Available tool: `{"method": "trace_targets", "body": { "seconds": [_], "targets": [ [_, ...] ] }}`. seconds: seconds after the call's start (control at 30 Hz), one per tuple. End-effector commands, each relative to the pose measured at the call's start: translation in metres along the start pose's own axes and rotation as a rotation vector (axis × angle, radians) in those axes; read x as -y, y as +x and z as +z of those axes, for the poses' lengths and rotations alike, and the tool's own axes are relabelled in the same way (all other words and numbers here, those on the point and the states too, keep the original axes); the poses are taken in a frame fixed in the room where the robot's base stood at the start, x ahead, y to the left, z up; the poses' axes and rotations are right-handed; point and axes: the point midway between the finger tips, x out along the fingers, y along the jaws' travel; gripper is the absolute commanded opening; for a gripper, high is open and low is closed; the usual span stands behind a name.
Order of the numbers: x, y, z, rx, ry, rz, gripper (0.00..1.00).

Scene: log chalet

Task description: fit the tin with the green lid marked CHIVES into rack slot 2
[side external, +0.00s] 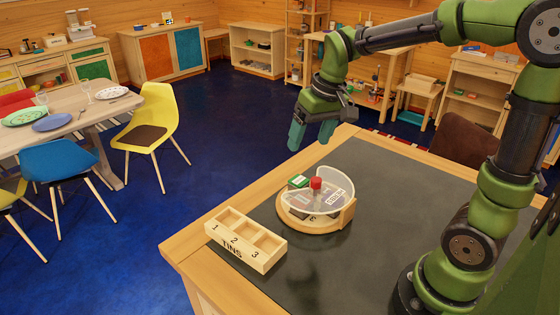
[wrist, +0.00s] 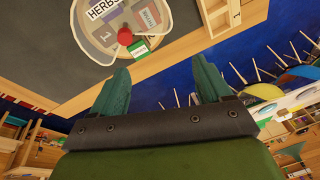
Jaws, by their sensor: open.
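The tin with the green lid (side external: 298,181) sits at the back left of a round wooden carousel (side external: 322,226) with a clear cover (side external: 336,204) and a red knob (side external: 316,183). In the wrist view the green tin (wrist: 140,50) shows at the carousel's edge, beside the red knob (wrist: 125,36); its lettering is too small to read surely. The rack (side external: 258,262), marked TINS, has slots 1, 2 and 3; slot 2 (side external: 247,229) in the middle looks empty. My gripper (side external: 311,142) is open and empty, above and behind the carousel; its fingers also show in the wrist view (wrist: 159,84).
The carousel and rack stand on a dark mat (side external: 380,210) on a wooden-edged table (side external: 192,240). The rack is at the front left, close to the carousel. The mat right of the carousel is clear. A dining table (side external: 95,108) and chairs stand far left.

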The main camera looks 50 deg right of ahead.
Motion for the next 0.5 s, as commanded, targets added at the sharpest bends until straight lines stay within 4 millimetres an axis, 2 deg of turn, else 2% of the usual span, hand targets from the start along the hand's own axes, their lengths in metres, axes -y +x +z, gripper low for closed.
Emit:
{"method": "trace_targets", "body": {
  "seconds": [0.03,0.1,0.2,0.3,0.4,0.5],
  "targets": [
    [-0.008,0.011,-0.018,0.045,-0.021,0.026,0.78],
    [-0.017,0.021,-0.038,0.097,-0.064,0.056,0.78],
    [-0.029,0.033,-0.062,0.163,-0.127,0.091,0.78],
    [-0.037,0.034,-0.08,0.203,-0.193,0.111,0.78],
    [-0.036,0.021,-0.087,0.209,-0.253,0.114,0.78],
    [-0.036,0.025,-0.081,0.232,-0.28,0.106,0.78]
  ]
}}
